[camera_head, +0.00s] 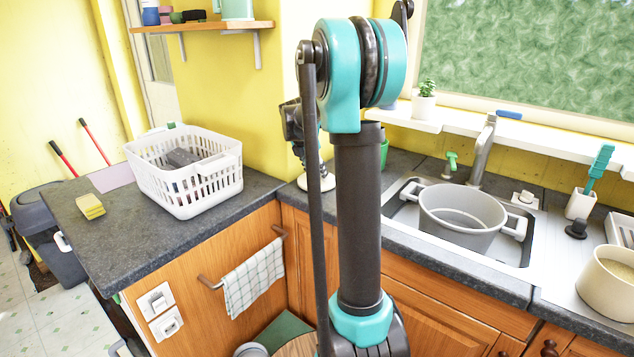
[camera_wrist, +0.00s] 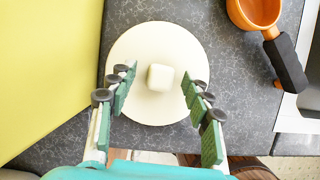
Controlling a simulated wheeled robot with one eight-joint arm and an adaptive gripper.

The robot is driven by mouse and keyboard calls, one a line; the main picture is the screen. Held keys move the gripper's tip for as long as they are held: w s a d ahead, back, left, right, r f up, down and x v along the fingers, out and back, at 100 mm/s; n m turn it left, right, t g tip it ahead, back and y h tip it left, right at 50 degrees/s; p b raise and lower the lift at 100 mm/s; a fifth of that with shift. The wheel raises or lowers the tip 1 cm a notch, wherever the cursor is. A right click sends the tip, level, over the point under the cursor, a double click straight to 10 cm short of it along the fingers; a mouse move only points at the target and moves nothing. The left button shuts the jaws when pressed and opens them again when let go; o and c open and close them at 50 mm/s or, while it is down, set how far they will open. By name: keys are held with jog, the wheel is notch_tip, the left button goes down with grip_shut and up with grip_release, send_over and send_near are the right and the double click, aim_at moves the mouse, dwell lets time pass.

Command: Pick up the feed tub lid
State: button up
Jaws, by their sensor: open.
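The feed tub lid (camera_wrist: 135,50) is a cream-white disc with a small rounded block-like knob (camera_wrist: 160,77) at its middle. It lies on the dark grey counter in the wrist view. My gripper (camera_wrist: 159,84) is open above it, with one green-padded finger on each side of the knob and clear gaps between. Contact with the lid cannot be told. In the head view a white rim (camera_head: 327,184), probably the lid, shows at the counter corner; my arm hides most of it and my gripper.
An orange pan-like vessel (camera_wrist: 258,12) with a black handle lies right of the lid. A yellow wall (camera_wrist: 45,70) is close on the left. A white basket (camera_head: 205,195) stands on the left counter; a grey pot (camera_head: 460,240) sits in the sink.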

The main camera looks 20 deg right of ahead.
jog(key=shift+c, duration=0.6)
grip_shut()
